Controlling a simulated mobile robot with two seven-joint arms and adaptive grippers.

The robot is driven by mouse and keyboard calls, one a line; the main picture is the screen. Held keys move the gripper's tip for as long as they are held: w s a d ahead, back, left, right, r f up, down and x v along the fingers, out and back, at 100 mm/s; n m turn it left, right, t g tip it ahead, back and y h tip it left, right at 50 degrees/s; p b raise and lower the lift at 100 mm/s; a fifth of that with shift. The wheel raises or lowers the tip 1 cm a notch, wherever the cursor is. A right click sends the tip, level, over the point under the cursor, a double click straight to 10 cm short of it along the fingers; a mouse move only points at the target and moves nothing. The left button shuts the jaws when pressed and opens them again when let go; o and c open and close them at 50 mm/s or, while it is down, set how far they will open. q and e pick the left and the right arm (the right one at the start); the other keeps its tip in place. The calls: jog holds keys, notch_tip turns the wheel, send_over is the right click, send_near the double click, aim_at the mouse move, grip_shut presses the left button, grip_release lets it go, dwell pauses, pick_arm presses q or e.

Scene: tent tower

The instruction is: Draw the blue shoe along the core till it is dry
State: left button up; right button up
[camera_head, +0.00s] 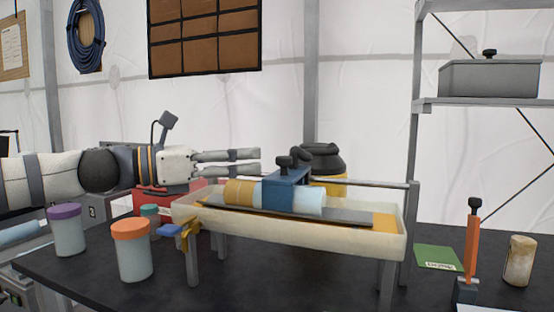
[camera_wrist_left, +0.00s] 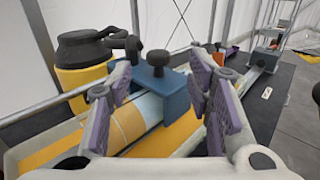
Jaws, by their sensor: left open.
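The blue shoe (camera_head: 285,192) sits astride the core (camera_head: 311,204) around its middle, with a dark knob on top. The core is tan on the shoe's left and pale blue on its right, and lies over a long cream tray (camera_head: 300,236). My left gripper (camera_head: 256,161) is open and empty, pointing right, just left of the shoe's knob and above the core's tan end. In the left wrist view the shoe (camera_wrist_left: 166,84) shows beyond and between the spread fingers, apart from them. The core (camera_wrist_left: 128,124) shows below them. My right gripper is not in view.
A metal rail (camera_head: 365,183) runs behind the core. A black-and-yellow canister (camera_head: 325,165) stands behind the shoe. Lidded jars (camera_head: 132,252) stand at the front left. An orange upright tool (camera_head: 471,240) and a green booklet (camera_head: 437,257) are at right.

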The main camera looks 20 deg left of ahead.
aim_at(277, 159)
pick_arm(q)
jog(key=x, duration=0.2)
jog(key=f+b+x, duration=0.1)
jog(key=x, duration=0.5)
jog(key=shift+w+a+f, duration=0.1)
jog(key=shift+w+f, duration=0.1)
jog(key=shift+w+d+r+b, duration=0.2)
jog(key=shift+w+d+b, duration=0.1)
jog(key=shift+d, duration=0.1)
jog(key=shift+r, duration=0.1)
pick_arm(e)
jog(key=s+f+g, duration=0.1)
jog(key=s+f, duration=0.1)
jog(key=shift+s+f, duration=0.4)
pick_arm(q)
grip_shut()
